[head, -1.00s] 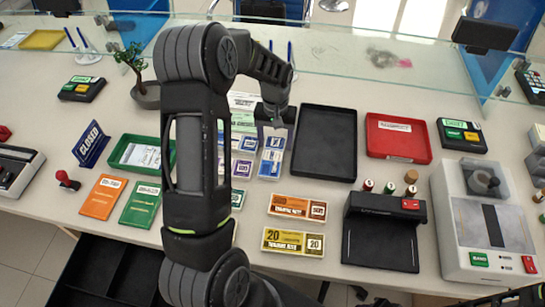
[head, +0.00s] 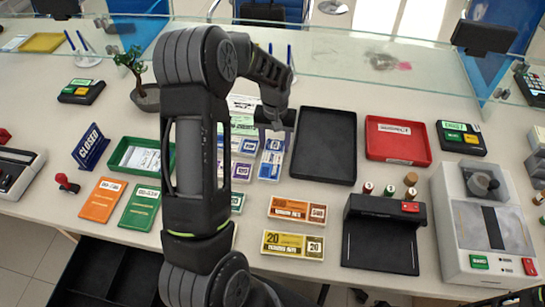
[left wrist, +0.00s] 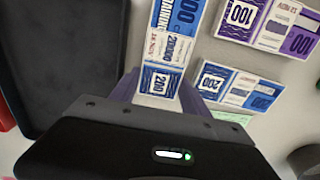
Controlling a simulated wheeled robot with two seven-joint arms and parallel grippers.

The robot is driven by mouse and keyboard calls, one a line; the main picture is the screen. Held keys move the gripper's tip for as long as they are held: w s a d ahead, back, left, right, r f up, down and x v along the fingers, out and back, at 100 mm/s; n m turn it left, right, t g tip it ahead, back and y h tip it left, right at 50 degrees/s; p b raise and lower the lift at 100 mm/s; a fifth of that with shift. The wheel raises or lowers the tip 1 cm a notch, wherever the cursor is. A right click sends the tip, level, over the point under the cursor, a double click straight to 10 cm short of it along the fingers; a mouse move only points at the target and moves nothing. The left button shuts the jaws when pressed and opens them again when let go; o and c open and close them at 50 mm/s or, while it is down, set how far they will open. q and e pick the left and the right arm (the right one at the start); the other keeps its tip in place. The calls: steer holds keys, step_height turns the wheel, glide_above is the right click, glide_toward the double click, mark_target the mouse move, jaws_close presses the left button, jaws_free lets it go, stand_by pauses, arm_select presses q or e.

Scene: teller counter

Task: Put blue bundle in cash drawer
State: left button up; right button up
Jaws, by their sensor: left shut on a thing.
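The blue bundle is a banknote bundle marked 200; it lies in the row of note bundles on the counter, where its lower part shows in the head view (head: 270,169). In the left wrist view the blue bundle (left wrist: 168,45) runs up from between the fingers. My left gripper (head: 274,124) is over its far end and shut on it; the fingers (left wrist: 158,90) show at either side of it. The cash drawer (head: 105,275) is black and open below the counter's front edge at the lower left, partly hidden by my left arm. My right gripper is not in view.
A second blue bundle (left wrist: 237,87) and purple bundles (left wrist: 267,25) lie close beside the held one. A black tray (head: 324,146) is just right. Orange bundle (head: 297,209), yellow bundle (head: 293,244) and a black device (head: 380,235) are nearer. A glass screen (head: 350,50) stands behind.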

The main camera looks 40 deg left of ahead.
arm_select(q)
step_height(320, 180, up, 10)
steer(key=p, duration=0.6)
steer(key=shift+s, duration=0.1)
stand_by(0.7)
steer(key=w+d+r+m, duration=0.2)
steer(key=d+r+m, duration=0.1)
steer(key=d, duration=0.7)
steer(key=w+d+r+m, duration=0.2)
steer(key=d+r, duration=0.1)
steer(key=d, duration=0.7)
steer(key=shift+w+d+m+b, duration=0.15)
steer(key=shift+d+m+b, duration=0.15)
steer(key=shift+d+m, duration=0.1)
